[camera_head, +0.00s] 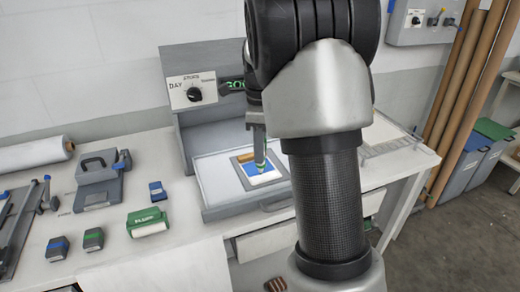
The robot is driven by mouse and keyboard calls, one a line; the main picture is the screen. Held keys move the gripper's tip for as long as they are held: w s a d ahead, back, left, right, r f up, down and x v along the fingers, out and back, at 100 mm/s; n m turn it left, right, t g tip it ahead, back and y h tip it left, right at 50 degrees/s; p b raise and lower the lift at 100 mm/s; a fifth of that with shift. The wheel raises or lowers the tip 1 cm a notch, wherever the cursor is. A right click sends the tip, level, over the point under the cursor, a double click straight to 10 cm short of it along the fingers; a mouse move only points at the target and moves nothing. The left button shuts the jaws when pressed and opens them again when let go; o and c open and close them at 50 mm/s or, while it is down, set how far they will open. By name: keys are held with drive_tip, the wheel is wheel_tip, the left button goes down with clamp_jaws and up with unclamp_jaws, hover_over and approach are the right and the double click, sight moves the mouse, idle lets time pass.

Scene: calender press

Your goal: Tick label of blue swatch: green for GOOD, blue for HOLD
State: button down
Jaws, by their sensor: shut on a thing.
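A blue swatch (253,167) lies on a card in the open tray of the grey booth, with a white label (265,178) along its near side. My gripper (257,122) is above the swatch, shut on a slim green marker (260,158) that points down. The marker's tip is over the swatch and label area; I cannot tell whether it touches. Any tick on the label is too small to make out.
The grey booth (182,62) has a dial (194,94) on its front. A green block (147,222), a small blue item (157,191) and two dark blocks with blue (57,248) and green (93,239) bands stand on the left table. A wire rack (395,148) is at right.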

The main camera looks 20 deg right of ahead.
drive_tip(key=shift+f, duration=0.65)
idle(1.6)
drive_tip(key=shift+s+d, duration=0.15)
drive_tip(key=shift+s+d, duration=0.3)
drive_tip(key=shift+d, duration=0.05)
drive_tip(key=shift+p, duration=0.3)
idle(1.0)
drive_tip(key=shift+w+d+r, duration=0.1)
drive_tip(key=shift+w, duration=0.05)
drive_tip(key=shift+w+d+p, duration=0.2)
drive_tip(key=shift+d+p, duration=0.05)
drive_tip(key=shift+p, duration=0.2)
drive_tip(key=shift+p, duration=0.4)
idle(1.9)
drive_tip(key=shift+w+d, duration=0.1)
